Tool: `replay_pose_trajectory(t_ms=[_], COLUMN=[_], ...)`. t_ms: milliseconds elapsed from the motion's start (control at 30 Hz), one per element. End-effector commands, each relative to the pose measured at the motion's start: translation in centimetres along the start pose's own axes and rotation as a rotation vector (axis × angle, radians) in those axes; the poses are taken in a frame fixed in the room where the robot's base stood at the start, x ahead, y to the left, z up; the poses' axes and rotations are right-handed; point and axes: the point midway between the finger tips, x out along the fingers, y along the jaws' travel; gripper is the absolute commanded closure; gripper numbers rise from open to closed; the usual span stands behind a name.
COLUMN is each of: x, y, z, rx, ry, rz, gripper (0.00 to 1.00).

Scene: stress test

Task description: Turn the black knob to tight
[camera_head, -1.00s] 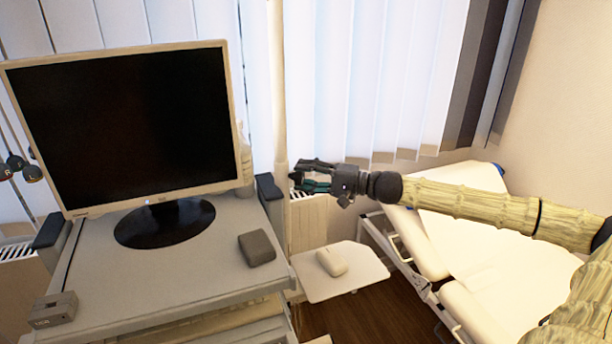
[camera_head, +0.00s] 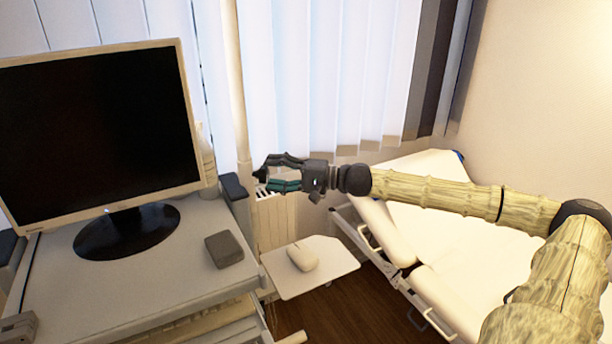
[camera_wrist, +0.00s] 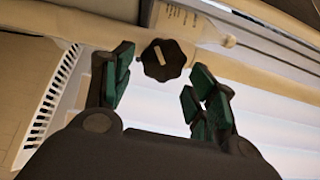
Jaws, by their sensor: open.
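The black knob (camera_wrist: 164,60) shows in the wrist view with a scalloped rim and a pale bar across its face; the bar is tilted. My gripper (camera_wrist: 161,72) is open, with one green-padded finger on each side of the knob. Gaps show between the pads and the knob, so nothing is gripped. In the head view my gripper (camera_head: 273,176) is beside the pale upright pole (camera_head: 241,90), right of the monitor. A small dark shape is at its tips there, but I cannot tell whether that is the knob or a fingertip.
The monitor (camera_head: 98,130) stands on a grey cart (camera_head: 165,277) with a dark box (camera_head: 224,250). A small shelf (camera_head: 335,267) holds a white mouse (camera_head: 302,257). A white couch (camera_head: 445,240) lies below my arm. In the wrist view a white bottle (camera_wrist: 190,22) is behind the knob.

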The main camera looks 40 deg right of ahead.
Motion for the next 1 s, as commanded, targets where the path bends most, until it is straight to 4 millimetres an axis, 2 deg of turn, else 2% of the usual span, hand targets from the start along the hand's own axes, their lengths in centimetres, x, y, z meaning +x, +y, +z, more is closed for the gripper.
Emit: replay_pose_trajectory(t_ms=[367,700,1000], x=[-4.0,-8.6,-10.6], y=[0.2,0.1,0.1], z=[-0.1,-0.3,-0.3], rx=[0.002,0.002,0.001], ry=[0.004,0.006,0.004], rz=[0.002,0.002,0.002], gripper=[0.43,0.43,0.43])
